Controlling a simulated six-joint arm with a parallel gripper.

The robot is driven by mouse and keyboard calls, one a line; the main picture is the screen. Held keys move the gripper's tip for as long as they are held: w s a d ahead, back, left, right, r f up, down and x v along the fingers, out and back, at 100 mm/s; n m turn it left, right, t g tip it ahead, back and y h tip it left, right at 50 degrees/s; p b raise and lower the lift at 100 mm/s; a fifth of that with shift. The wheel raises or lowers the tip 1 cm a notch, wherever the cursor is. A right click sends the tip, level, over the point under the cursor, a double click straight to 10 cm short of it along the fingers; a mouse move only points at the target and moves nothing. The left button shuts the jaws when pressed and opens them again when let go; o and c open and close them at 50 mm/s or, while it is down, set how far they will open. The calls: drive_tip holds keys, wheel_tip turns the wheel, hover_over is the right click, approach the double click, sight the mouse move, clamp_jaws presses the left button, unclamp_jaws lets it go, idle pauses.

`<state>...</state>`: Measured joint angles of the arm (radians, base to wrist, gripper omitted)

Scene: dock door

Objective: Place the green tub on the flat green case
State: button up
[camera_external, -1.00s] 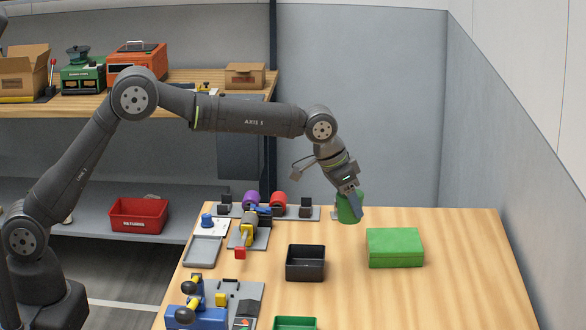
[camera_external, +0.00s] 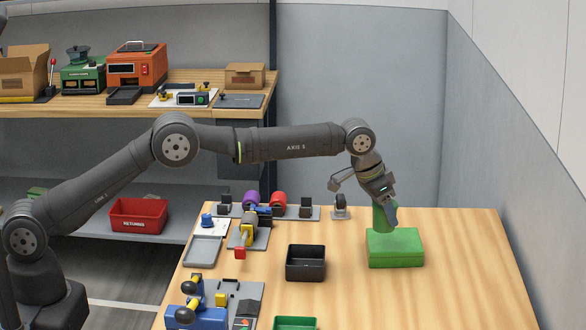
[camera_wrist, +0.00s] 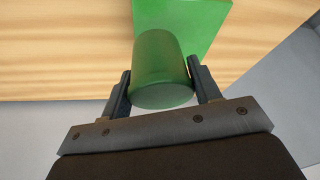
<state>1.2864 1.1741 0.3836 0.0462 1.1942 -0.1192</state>
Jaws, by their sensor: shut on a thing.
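The green tub (camera_external: 379,218) is between the fingers of my gripper (camera_external: 387,212), which is shut on it. The tub is over the rear part of the flat green case (camera_external: 396,250), on the right side of the table. In the external view its bottom appears at or just above the case's top; I cannot tell if they touch. In the wrist view the tub (camera_wrist: 163,70) sits between both fingers (camera_wrist: 160,85), with the green case (camera_wrist: 212,22) beyond it.
A black open bin (camera_external: 305,263) stands left of the case. A small grey stand (camera_external: 340,208) is at the table's back edge, beside a rack with purple and red rolls (camera_external: 265,200). A green tray (camera_external: 295,323) is at the front. The table right of the case is clear.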

sight(384, 223)
drive_tip(key=shift+w+d+f, duration=0.15)
drive_tip(key=shift+w+f, duration=0.2)
drive_tip(key=shift+w, duration=0.3)
drive_tip(key=shift+f, duration=2)
drive_tip(key=shift+f, duration=0.1)
drive_tip(key=o, duration=1)
drive_tip(key=shift+f, duration=0.1)
drive_tip(key=shift+o, duration=0.3)
drive_tip(key=shift+r, duration=0.45)
drive_tip(key=v, duration=1.1)
drive_tip(key=shift+r, duration=0.25)
drive_tip(key=shift+f, duration=0.15)
